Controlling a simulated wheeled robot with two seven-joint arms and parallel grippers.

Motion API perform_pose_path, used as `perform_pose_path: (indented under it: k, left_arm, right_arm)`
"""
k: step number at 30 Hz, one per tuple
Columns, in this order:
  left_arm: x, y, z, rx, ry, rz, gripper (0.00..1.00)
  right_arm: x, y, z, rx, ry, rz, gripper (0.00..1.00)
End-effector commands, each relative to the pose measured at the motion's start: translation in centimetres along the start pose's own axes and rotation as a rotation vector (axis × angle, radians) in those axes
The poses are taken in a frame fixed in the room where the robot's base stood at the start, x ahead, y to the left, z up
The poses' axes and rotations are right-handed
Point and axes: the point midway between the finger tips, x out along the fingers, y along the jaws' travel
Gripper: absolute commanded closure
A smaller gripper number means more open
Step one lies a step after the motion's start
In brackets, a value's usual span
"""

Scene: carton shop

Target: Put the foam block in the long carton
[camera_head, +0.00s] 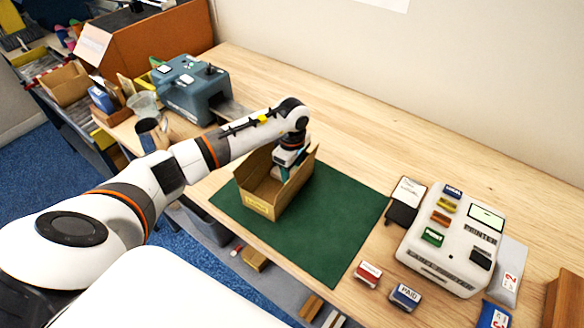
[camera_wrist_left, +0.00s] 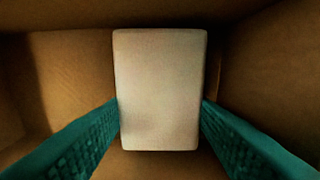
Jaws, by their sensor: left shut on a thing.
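The long carton (camera_head: 262,204) stands open on the green mat (camera_head: 330,225), with its flaps up. My left gripper (camera_head: 287,172) reaches down into it from above; its fingertips are hidden by the carton walls in the head view. In the left wrist view, the pale foam block (camera_wrist_left: 160,88) lies between the two teal fingers of my left gripper (camera_wrist_left: 161,118), which are shut on its sides. Brown carton walls (camera_wrist_left: 60,75) surround the block there. Whether the block touches the carton floor cannot be told. My right gripper is not in view.
A white label printer (camera_head: 450,240) with several small boxes stands right of the mat. A blue-grey machine (camera_head: 192,88) and a cup (camera_head: 150,133) stand at the left back. The mat right of the carton is clear.

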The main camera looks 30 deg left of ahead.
Motion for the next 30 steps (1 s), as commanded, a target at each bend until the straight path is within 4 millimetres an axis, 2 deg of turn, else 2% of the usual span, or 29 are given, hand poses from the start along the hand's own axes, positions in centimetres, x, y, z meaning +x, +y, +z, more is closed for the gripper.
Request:
perform_pose_path:
  k: [3, 4, 6, 17, 18, 20, 30]
  left_arm:
    - [0.4, 0.0, 0.0, 0.000, -0.001, 0.000, 0.70]
    - [0.4, 0.0, 0.0, -0.001, -0.001, 0.000, 0.47]
    - [0.3, 0.0, 0.0, -0.001, 0.000, 0.000, 0.40]
    - [-0.4, 0.0, 0.0, 0.000, 0.000, 0.000, 0.40]
    - [-0.6, -0.1, 0.1, 0.000, -0.001, -0.002, 0.40]
    - [-1.5, -0.1, 0.1, 0.000, -0.001, -0.004, 0.40]
    - [-8.7, -0.1, 0.1, 0.000, -0.001, -0.005, 0.40]
  right_arm:
    - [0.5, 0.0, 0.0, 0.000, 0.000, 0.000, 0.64]
    - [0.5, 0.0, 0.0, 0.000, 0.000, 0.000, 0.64]
    - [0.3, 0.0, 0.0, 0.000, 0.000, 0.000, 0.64]
    - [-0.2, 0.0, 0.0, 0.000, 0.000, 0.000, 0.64]
    - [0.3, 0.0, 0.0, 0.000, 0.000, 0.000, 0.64]
    - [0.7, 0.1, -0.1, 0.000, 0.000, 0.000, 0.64]
    - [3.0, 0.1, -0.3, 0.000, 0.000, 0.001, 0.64]
